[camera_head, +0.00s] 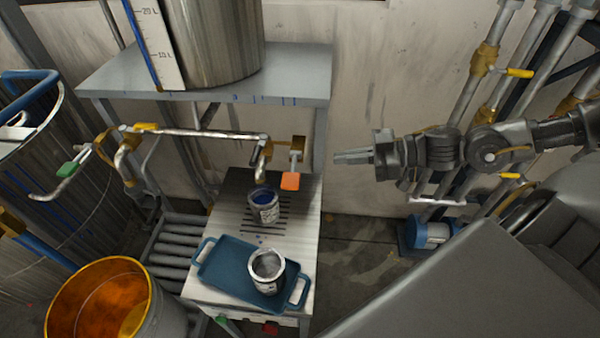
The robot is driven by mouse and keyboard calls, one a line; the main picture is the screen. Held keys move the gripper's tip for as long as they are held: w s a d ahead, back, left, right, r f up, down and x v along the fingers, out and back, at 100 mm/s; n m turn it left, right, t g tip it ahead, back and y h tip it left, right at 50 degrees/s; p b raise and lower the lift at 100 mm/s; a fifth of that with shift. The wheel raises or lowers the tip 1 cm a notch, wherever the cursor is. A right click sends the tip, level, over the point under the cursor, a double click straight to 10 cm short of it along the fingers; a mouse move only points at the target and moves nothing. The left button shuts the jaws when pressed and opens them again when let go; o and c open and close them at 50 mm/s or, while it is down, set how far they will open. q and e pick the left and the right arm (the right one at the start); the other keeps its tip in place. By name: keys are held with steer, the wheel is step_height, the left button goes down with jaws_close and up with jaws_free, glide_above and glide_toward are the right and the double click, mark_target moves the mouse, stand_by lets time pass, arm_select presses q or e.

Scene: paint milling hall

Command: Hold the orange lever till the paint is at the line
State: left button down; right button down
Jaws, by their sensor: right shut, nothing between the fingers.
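The orange lever (290,181) hangs from a brass valve at the right end of a horizontal pipe, below the raised shelf. A can with blue paint (264,207) stands on the slotted stand under the spout (263,160). The paint shows inside the can; a fill line is too small to make out. My right gripper (340,158) is shut and empty, to the right of the orange lever and apart from it, pointing left. My left gripper is not in view.
A blue tray (222,272) holds another can (267,268) in front of the stand. A large metal tank (215,40) sits on the shelf (300,75). An orange-lined bucket (110,300) is at lower left. Pipes with yellow levers (519,73) line the right wall.

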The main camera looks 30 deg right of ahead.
steer(key=shift+w+a, duration=0.1)
steer(key=p, duration=0.4)
glide_above(293, 171)
steer(key=s+d, duration=0.1)
steer(key=s, duration=0.3)
steer(key=f, duration=0.2)
steer(key=shift+w+a+f+p, duration=0.15)
steer(key=shift+w+f+p, duration=0.05)
steer(key=shift+f, duration=0.95)
steer(key=shift+w+a+f+p, duration=0.1)
steer(key=shift+w+f+p, duration=0.1)
steer(key=shift+f, duration=0.9)
steer(key=shift+a, duration=0.1)
